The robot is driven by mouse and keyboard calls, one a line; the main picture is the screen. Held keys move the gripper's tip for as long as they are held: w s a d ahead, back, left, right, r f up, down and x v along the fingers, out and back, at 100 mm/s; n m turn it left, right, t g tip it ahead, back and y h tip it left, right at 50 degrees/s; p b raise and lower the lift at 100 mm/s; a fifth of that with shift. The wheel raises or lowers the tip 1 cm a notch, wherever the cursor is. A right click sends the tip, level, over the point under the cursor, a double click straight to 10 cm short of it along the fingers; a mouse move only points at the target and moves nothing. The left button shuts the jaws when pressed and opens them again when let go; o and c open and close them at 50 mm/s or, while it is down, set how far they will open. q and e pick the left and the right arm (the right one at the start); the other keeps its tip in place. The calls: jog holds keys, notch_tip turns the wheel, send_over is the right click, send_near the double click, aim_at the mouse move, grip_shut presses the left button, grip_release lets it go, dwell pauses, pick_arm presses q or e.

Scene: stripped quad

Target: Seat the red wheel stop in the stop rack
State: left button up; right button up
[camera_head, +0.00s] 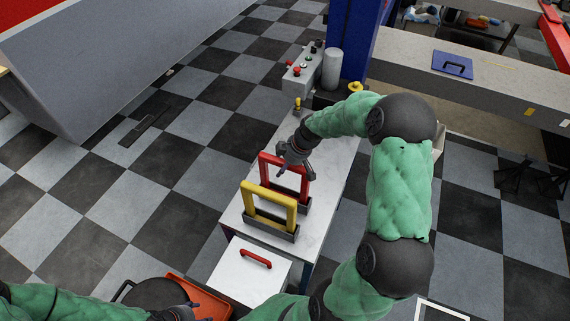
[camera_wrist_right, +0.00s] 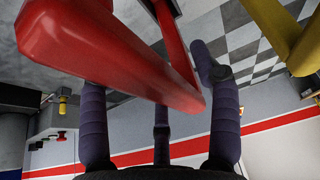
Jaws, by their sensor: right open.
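The red wheel stop (camera_head: 264,171) is an upright red frame on the white bench; its lower edge meets a dark rack slot (camera_head: 305,205), but I cannot tell how deep it sits. A yellow frame (camera_head: 266,193) stands in front of it in a similar dark rack (camera_head: 270,230). My right gripper (camera_head: 293,161) is at the top bar of the red frame. In the right wrist view the red bar (camera_wrist_right: 110,58) passes close between the spread fingers (camera_wrist_right: 160,125), which are open. My left gripper (camera_head: 182,313) is partly cut off at the bottom edge; its fingers are unclear.
A control box (camera_head: 300,72) with buttons and a grey cylinder (camera_head: 332,68) stand at the bench's far end. A white box with a red handle (camera_head: 255,259) is in front of the bench. A black round pan (camera_head: 155,293) and an orange tray (camera_head: 215,304) are at lower left.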

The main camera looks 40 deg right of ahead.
jog(key=v, duration=1.2)
dwell(0.3)
